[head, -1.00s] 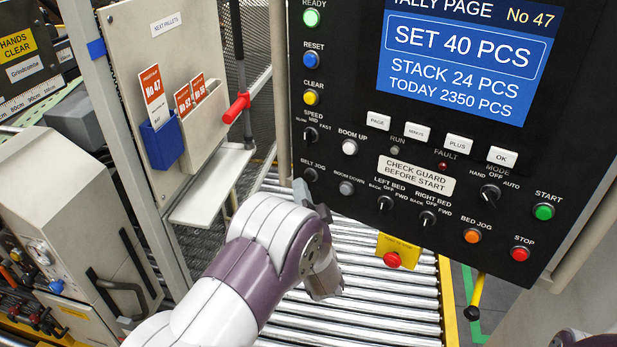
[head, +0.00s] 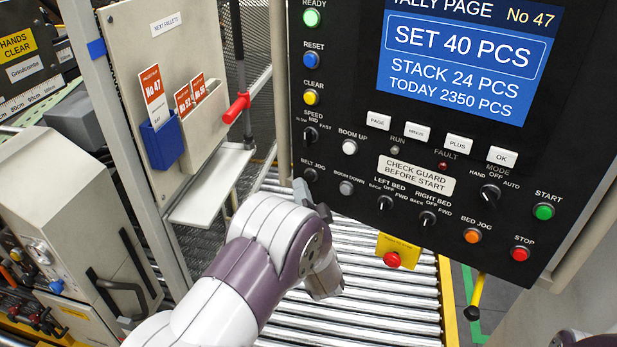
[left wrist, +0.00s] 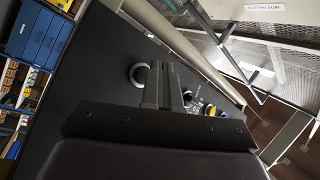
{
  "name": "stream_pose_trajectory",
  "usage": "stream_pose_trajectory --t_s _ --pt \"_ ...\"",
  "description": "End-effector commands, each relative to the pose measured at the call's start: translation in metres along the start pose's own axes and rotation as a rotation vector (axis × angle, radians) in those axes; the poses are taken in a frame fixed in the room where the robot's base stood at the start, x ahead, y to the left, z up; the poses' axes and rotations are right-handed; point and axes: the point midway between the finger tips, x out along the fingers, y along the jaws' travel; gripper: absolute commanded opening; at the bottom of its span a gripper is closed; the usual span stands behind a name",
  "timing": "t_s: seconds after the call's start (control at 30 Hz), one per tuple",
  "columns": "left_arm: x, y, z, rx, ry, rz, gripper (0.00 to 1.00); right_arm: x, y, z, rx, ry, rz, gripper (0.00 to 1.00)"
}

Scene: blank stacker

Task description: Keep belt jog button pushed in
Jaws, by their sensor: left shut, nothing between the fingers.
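The belt jog button (head: 311,175) is a small dark round button under its label, low on the left edge of the black control panel (head: 345,105). My left gripper (head: 304,191) is in front of the panel, with its tips just below this button in the head view. In the left wrist view, the fingers (left wrist: 163,84) are closed together with nothing between them. A round button with a pale ring (left wrist: 138,75) shows right beside them, seemingly the belt jog button. I cannot tell whether the tips touch it or how deep it sits. My right gripper is out of view.
The speed knob (head: 310,134) is above, and the grey boom down button (head: 346,188) is close on the right. A red button on a yellow box (head: 392,259) hangs below the panel. Rollers (head: 365,300) run underneath. A pallet-card board (head: 165,80) with a shelf stands left.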

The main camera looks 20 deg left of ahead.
Motion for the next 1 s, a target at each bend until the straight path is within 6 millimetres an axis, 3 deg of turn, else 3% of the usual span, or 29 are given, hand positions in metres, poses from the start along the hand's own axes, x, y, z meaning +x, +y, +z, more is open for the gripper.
stream_pose_trajectory --t_s 1.0 --pt "0.0089 0.0066 -0.0065 0.000 0.000 0.000 0.00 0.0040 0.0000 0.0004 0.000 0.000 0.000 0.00"
